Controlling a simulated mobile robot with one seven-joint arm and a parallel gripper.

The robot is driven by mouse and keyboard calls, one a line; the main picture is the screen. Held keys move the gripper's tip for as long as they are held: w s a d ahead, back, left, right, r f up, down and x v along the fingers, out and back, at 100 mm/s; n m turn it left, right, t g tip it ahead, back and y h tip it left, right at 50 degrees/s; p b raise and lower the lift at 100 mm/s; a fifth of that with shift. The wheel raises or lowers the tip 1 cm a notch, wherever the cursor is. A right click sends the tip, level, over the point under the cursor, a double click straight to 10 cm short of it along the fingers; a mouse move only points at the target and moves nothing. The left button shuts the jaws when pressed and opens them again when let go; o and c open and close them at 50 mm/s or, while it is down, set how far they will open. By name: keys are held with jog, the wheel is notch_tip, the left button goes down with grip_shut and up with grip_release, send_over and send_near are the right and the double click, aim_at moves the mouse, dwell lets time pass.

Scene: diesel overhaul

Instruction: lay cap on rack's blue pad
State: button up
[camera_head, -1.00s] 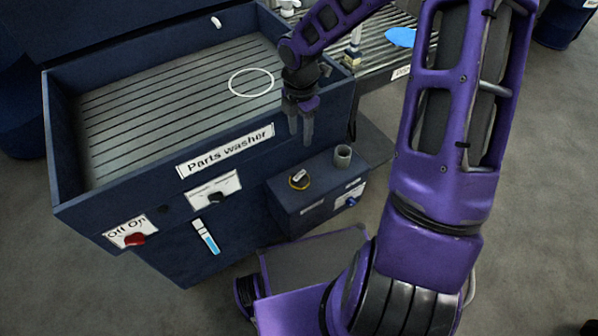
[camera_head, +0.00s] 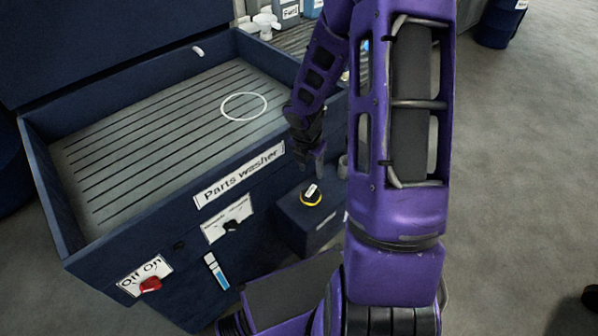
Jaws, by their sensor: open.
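The cap (camera_head: 311,195), dark with a yellow ring and a white label on top, sits on the dark blue box beside the parts washer. My gripper (camera_head: 312,167) points down just above and behind the cap in the picture, open with nothing seen between its fingers. I cannot tell whether a finger touches the cap. Only a sliver of the blue pad (camera_head: 364,45) shows on the slatted rack (camera_head: 293,40) at the back; my arm hides the rest.
The parts washer (camera_head: 130,143) fills the left, its slatted basin holding only a white ring mark (camera_head: 244,107). A grey neck (camera_head: 342,166) stands on the box, partly behind my arm. White funnels (camera_head: 265,25) and bottles stand at the back.

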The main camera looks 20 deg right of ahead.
aim_at(311, 191)
jog(key=shift+f+b, duration=4.2)
jog(key=shift+f, duration=0.45)
grip_shut()
